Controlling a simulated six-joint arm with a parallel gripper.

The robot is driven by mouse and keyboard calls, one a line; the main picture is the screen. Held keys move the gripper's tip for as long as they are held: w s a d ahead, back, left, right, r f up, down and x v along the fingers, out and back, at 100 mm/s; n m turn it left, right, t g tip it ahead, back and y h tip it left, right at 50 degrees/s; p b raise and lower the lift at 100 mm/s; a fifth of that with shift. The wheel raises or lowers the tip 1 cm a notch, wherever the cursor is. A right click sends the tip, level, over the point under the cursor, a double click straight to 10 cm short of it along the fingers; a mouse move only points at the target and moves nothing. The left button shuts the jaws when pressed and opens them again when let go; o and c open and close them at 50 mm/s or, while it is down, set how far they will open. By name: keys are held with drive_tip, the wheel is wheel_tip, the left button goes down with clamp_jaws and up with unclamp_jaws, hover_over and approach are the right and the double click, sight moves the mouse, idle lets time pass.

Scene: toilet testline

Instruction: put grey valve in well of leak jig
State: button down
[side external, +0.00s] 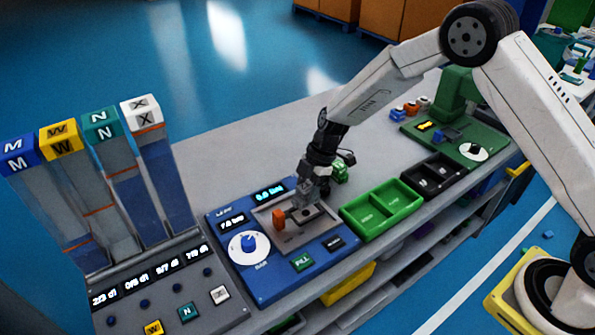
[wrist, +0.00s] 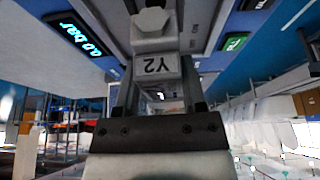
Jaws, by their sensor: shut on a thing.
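A grey valve marked Y2 (wrist: 157,42) sits between the two fingers of my gripper (wrist: 160,95) in the wrist view. My gripper (side external: 311,183) is shut on it, just above the leak jig. The leak jig (side external: 232,272) is a blue panel with displays and a dial. Its grey plate (side external: 290,241) bears a dark well (side external: 309,213) and an orange part (side external: 279,219) to the left of it. The gripper and valve partly hide the well's far side. I cannot tell whether the valve touches the jig.
A green two-compartment tray (side external: 374,226) and a black tray (side external: 433,178) lie right of the jig. A green object (side external: 341,172) stands just behind my gripper. A column rack (side external: 112,290) stands left, and a green station (side external: 455,138) is at the far right.

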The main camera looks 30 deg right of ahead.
drive_tip(key=shift+f, duration=1.9)
drive_tip(key=shift+f, duration=0.25)
drive_tip(key=shift+c, duration=0.4)
unclamp_jaws()
drive_tip(key=shift+r, duration=0.1)
drive_tip(key=v, duration=0.7)
drive_tip(key=shift+d+r, duration=0.25)
drive_tip(key=shift+r, duration=0.1)
